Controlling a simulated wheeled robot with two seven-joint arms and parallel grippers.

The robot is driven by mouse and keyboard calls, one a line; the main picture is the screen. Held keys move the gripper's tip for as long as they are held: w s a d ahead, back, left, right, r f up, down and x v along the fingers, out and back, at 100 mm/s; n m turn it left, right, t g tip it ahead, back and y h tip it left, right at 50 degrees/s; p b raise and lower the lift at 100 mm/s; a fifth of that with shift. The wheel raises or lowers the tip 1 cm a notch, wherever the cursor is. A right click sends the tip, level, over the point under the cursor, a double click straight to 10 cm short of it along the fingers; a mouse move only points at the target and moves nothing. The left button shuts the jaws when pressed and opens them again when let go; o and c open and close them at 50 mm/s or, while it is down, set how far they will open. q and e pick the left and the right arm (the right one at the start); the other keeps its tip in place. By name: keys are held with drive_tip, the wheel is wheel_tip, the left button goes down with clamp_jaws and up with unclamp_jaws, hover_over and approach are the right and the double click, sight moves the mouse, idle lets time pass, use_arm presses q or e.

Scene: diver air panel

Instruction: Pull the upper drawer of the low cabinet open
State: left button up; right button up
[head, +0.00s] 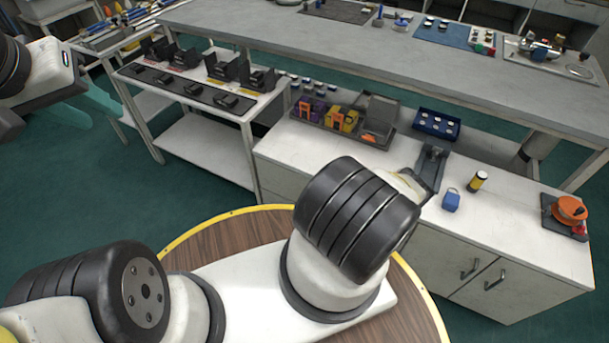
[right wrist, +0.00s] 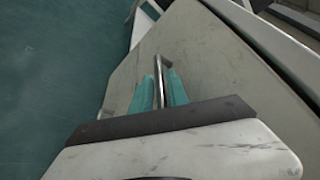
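The low cabinet (head: 515,222) is white and stands right of centre in the head view, with two door handles low on its front. My right arm hides the part of its front where the drawers could be. In the right wrist view a metal bar handle (right wrist: 159,66) stands on a pale, scuffed front panel (right wrist: 205,62). My right gripper (right wrist: 161,88) has its teal fingers on both sides of this bar, close against it. No drawer gap is clear to see. My left gripper (head: 95,103) is at the left in the head view, open and empty, away from the cabinet.
On the cabinet top are a tool tray (head: 345,118), a blue tray (head: 437,124), a blue padlock (head: 451,200), a yellow-black cylinder (head: 477,181) and an orange reel (head: 570,211). A long grey bench (head: 400,55) stands behind. Green floor is free at the left.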

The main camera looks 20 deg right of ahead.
clamp_jaws()
idle(1.3)
